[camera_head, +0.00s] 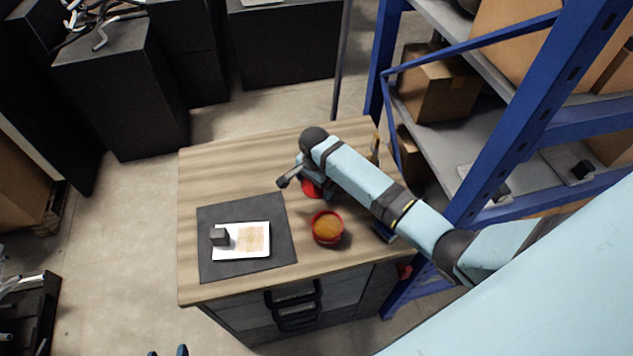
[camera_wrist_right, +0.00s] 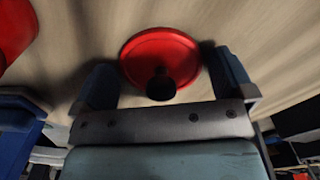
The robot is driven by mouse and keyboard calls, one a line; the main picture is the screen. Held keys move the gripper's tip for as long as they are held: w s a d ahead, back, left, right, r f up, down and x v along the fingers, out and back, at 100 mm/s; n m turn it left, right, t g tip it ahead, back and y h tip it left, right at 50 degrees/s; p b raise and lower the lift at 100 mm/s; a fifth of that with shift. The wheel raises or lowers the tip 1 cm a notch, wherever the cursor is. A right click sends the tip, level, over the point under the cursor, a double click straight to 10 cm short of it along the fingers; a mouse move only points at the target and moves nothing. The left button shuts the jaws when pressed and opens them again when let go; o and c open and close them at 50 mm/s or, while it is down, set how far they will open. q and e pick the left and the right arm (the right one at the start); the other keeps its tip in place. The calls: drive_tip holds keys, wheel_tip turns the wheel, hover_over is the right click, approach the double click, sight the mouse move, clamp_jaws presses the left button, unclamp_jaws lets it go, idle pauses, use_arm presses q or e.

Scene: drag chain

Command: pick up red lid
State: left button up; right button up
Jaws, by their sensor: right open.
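The red lid (camera_wrist_right: 150,48), round with a black knob (camera_wrist_right: 161,86), lies on the wooden table in the right wrist view. In the head view the lid (camera_head: 312,188) is partly hidden by my right arm. My right gripper (camera_wrist_right: 165,75) is open, with one blue finger on each side of the lid's near part and knob; I cannot tell whether they touch it. A red pot (camera_head: 327,239) with orange contents stands just in front of the lid. Two blue tips of my left gripper (camera_head: 167,351) show apart at the bottom edge, empty.
The wooden table (camera_head: 225,170) is clear at its back left. A dark mat (camera_head: 218,268) holds a white board (camera_head: 229,254) with a small black block (camera_head: 219,237). A blue-framed shelf (camera_head: 520,130) with boxes stands close on the right. Black cabinets (camera_head: 120,90) stand behind.

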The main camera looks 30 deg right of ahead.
drive_tip(key=shift+f, duration=0.1)
drive_tip(key=c, duration=0.6)
